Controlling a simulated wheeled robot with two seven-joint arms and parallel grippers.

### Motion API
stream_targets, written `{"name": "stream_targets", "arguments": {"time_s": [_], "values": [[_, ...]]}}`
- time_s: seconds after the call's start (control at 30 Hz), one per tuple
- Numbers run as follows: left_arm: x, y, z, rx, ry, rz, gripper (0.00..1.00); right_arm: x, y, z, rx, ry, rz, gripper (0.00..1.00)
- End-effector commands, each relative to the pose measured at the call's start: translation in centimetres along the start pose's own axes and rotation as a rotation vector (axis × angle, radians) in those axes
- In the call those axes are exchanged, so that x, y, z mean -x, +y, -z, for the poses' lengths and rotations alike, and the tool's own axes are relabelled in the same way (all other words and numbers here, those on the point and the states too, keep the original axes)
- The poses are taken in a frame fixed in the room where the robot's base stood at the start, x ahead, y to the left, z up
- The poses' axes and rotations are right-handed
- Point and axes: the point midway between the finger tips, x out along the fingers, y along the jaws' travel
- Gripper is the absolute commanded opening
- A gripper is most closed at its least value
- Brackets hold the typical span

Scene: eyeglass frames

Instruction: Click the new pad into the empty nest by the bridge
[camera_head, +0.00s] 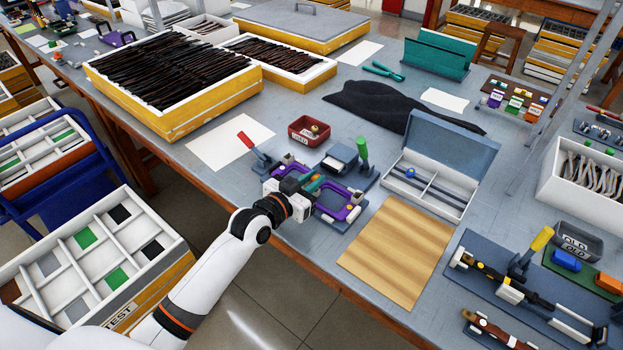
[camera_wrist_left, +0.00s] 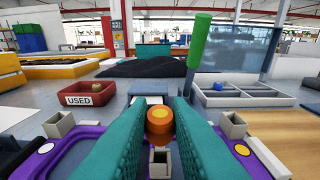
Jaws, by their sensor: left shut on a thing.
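My left gripper (camera_head: 314,183) is shut on a small orange pad (camera_wrist_left: 159,122), pinched between its teal fingers. The purple eyeglass frame (camera_head: 347,213) sits in a fixture on the table below the gripper; its purple rims also show in the left wrist view (camera_wrist_left: 92,146). A pale square nest (camera_wrist_left: 160,161) shows between the fingers, just below the pad in the picture. Whether pad and nest touch is unclear. Two more pale square sockets stand at the left (camera_wrist_left: 60,125) and right (camera_wrist_left: 232,125). My right gripper is out of view.
A red USED bin (camera_head: 308,131) with a small piece in it stands behind the fixture. A green-handled lever (camera_head: 362,147) and a red-handled lever (camera_head: 246,140) rise beside it. A divided box (camera_head: 430,190) and wooden board (camera_head: 396,252) lie to the right.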

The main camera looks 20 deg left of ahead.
Motion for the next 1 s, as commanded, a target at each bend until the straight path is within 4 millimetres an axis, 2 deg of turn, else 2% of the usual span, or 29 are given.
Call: {"name": "stream_targets", "arguments": {"time_s": [1.0], "values": [[0.00,-0.01,-0.02,0.000,0.000,0.000,0.00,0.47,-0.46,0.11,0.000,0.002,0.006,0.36]]}}
